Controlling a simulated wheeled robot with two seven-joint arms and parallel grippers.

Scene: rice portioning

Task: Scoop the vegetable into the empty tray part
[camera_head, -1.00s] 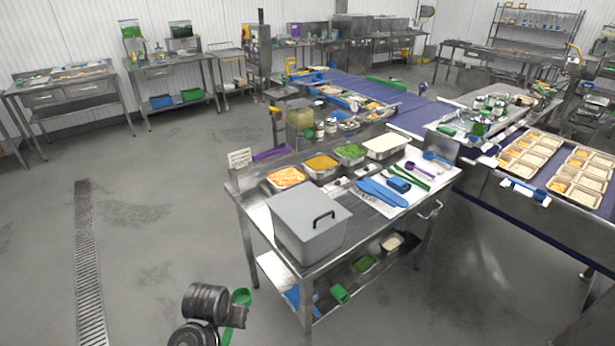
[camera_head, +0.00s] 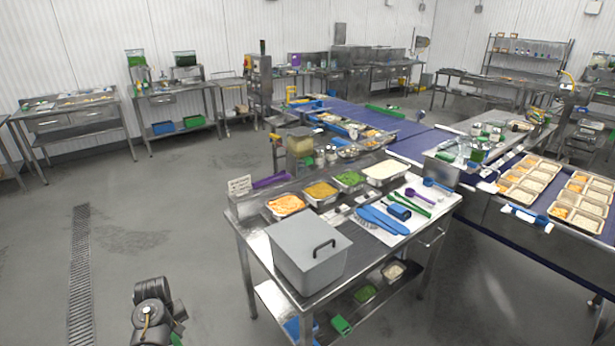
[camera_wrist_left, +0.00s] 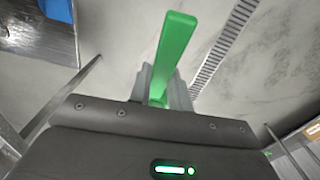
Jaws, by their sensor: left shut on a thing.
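My left gripper (camera_wrist_left: 165,88) is shut on the green handle of a scoop (camera_wrist_left: 177,38) in the left wrist view. In the head view, a bit of this green tool (camera_head: 178,338) shows at the bottom edge; its bowl is hidden. The arm is over the floor, left of the steel table. Pans of green (camera_head: 349,180), yellow (camera_head: 320,191) and orange (camera_head: 286,204) food stand along the table's back edge beside a pan of white food (camera_head: 386,172). Sectioned trays (camera_head: 527,181) stand on the blue conveyor at the right, some sections filled. My right gripper is out of view.
A large grey lidded box (camera_head: 309,253) occupies the steel table's front left corner. Blue, green and purple utensils (camera_head: 385,219) lie on its right part. A lower shelf (camera_head: 378,288) holds more containers. The floor (camera_head: 180,220) left of the table is clear.

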